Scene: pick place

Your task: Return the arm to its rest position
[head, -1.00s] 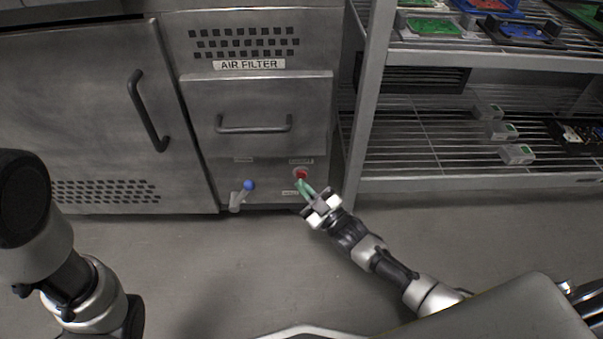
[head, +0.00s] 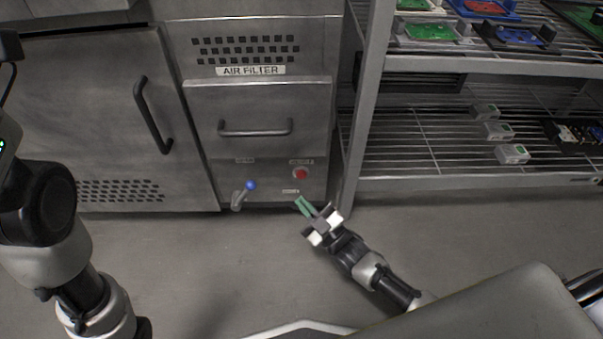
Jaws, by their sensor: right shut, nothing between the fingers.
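My right arm reaches in from the lower right. My left arm shows at the left edge, but its gripper is not in view.
The steel cabinet has an air filter drawer (head: 257,108) with a bar handle, a blue-tipped lever (head: 250,186) and a door handle (head: 152,115). A wire shelf rack (head: 420,183) with small boxes (head: 512,154) stands at the right. The floor (head: 220,260) in front is clear.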

